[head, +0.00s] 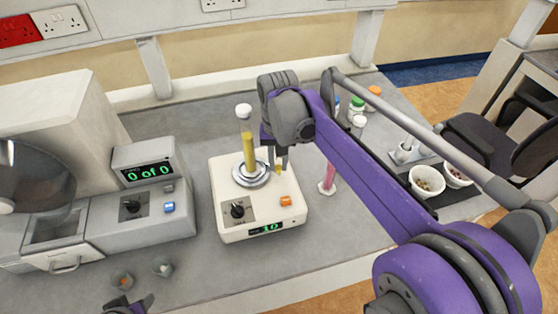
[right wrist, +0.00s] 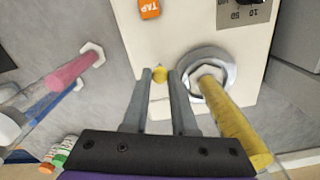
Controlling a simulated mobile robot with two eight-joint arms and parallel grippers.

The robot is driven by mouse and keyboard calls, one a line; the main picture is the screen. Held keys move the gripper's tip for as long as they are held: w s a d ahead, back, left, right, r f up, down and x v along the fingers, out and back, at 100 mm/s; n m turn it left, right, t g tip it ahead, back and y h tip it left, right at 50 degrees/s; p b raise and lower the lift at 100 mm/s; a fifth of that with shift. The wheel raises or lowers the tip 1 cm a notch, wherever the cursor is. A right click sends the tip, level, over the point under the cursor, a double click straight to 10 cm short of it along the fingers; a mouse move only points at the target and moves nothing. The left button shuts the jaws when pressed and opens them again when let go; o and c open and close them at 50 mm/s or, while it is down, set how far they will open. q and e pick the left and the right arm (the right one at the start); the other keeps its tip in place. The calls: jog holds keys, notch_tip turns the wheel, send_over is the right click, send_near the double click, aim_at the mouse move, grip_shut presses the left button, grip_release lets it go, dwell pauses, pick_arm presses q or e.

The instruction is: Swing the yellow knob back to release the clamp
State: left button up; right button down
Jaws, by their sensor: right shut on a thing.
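The yellow knob (right wrist: 159,74) shows between the fingertips of my right gripper (right wrist: 160,76) in the right wrist view. The gripper is shut on it. In the head view my right gripper (head: 279,158) reaches down at the right rear of the white tapping machine (head: 275,212) and partly hides the knob. A round metal clamp seat (head: 251,176) holds an upright clear cylinder of yellow powder (head: 248,150) with a white cap, just left of the gripper. The cylinder's powder also shows in the right wrist view (right wrist: 232,118). Part of my left gripper (head: 130,305) shows at the bottom edge; its fingers are unclear.
A pink-filled cylinder (head: 328,178) stands close right of the machine. Capped bottles (head: 356,108) and white bowls (head: 427,181) are farther right. A grey instrument (head: 140,215) with a "0 of 0" display stands at left. Two small cups (head: 162,267) sit at the front left.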

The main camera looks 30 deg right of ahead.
aim_at(276, 168)
pick_arm(q)
jog(key=shift+f, duration=0.1)
pick_arm(e)
jog(key=shift+a+m, duration=0.35)
jog(key=shift+m, duration=0.65)
jog(key=c, duration=0.7)
grip_release()
jog(key=shift+r, duration=0.1)
pick_arm(q)
jog(key=shift+w+r, duration=0.2)
jog(key=shift+r, duration=0.25)
pick_arm(e)
notch_tip(276, 168, up, 11)
jog(key=shift+f, duration=0.15)
